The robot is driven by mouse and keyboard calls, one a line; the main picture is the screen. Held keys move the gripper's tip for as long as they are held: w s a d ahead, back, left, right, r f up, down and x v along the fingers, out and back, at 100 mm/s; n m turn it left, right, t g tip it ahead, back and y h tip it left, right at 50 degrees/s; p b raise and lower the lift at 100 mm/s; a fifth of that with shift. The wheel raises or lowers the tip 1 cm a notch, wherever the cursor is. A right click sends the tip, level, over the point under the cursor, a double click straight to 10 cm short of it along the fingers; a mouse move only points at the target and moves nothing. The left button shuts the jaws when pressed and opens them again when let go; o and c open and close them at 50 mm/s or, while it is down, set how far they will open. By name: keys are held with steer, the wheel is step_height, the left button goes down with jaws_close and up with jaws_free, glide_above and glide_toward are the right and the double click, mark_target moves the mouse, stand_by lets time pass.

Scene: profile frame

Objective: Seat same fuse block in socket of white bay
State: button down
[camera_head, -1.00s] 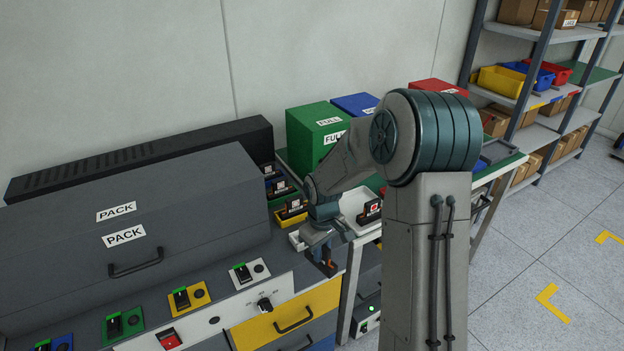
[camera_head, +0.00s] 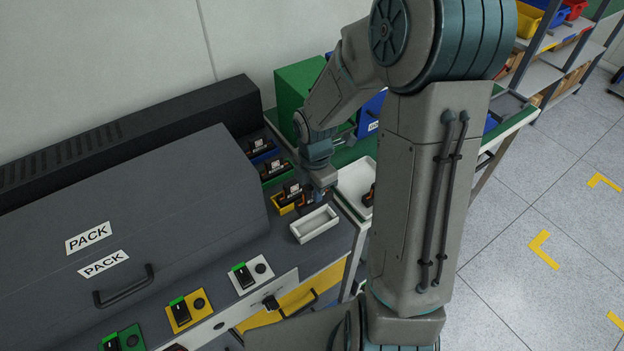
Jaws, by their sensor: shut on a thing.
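My gripper (camera_head: 320,193) points down and is shut on a dark fuse block (camera_head: 309,203) with orange on it. It holds the block just behind the white bay (camera_head: 315,225), beside the yellow bay. The white bay is an open, shallow box at the bench's right edge, and its inside looks empty. Its socket cannot be made out. My gripper hides part of the held block, and its height above the bench is hard to tell.
Yellow (camera_head: 275,202), green (camera_head: 267,182) and blue (camera_head: 256,160) bays, each with a dark block, run back along the grey PACK housing (camera_head: 170,190). A white tray (camera_head: 350,178) with another block stands right, partly behind my arm. A green box (camera_head: 292,95) stands behind.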

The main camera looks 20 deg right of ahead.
mark_target(315, 205)
steer(key=shift+r+p, duration=0.1)
steer(key=shift+p, duration=0.2)
step_height(315, 205, down, 7)
steer(key=b, duration=0.5)
steer(key=shift+r, duration=0.15)
steer(key=shift+d, duration=0.1)
steer(key=shift+p, duration=0.5)
stand_by(1.4)
steer(key=shift+f+b, duration=1)
steer(key=shift+f, duration=0.55)
stand_by(0.3)
steer(key=c, duration=1.3)
jaws_free()
step_height(315, 205, up, 14)
steer(key=shift+f+p, duration=0.1)
steer(key=shift+p, duration=0.55)
